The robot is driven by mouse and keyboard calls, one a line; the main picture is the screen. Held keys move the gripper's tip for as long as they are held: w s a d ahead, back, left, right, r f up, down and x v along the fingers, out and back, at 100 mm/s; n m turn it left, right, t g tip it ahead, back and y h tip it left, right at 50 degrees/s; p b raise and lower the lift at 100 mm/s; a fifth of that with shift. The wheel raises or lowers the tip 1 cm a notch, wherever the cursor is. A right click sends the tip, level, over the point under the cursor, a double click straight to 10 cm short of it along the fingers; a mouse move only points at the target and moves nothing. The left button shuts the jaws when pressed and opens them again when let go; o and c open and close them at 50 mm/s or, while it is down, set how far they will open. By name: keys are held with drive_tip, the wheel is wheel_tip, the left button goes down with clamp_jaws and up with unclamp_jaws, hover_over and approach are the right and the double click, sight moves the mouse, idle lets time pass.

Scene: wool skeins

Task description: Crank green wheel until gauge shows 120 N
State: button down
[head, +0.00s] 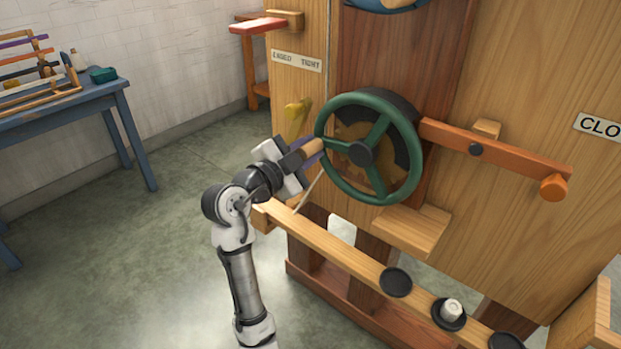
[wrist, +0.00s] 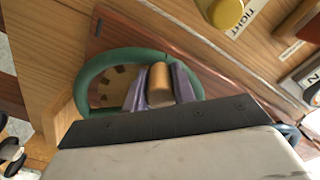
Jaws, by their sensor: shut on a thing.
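The green wheel (head: 411,163) is mounted upright on the wooden machine, with spokes and a dark hub. Its wooden crank handle (head: 313,150) sticks out at the wheel's left side. My gripper (head: 308,153) is shut on that handle. In the wrist view the handle (wrist: 159,86) sits between the purple fingers of my gripper (wrist: 160,92), with the green rim (wrist: 92,72) behind it. A blue round part (head: 388,4) is cut off at the top of the head view; no gauge reading can be seen.
An orange-brown lever (head: 512,160) with an orange knob (head: 553,188) reaches right of the wheel. Black discs (head: 396,282) line the lower rail. A blue table (head: 75,108) stands at left; floor between is clear.

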drive_tip(key=shift+r+m+b, duration=1.15)
drive_tip(key=shift+m+b, duration=0.1)
drive_tip(key=shift+m, duration=0.05)
drive_tip(key=c, duration=1.1)
unclamp_jaws()
drive_tip(key=shift+c, duration=0.2)
drive_tip(key=v, duration=1.3)
drive_tip(key=shift+s+a+b, duration=0.25)
drive_tip(key=shift+s+b, duration=0.05)
drive_tip(key=shift+s, duration=0.05)
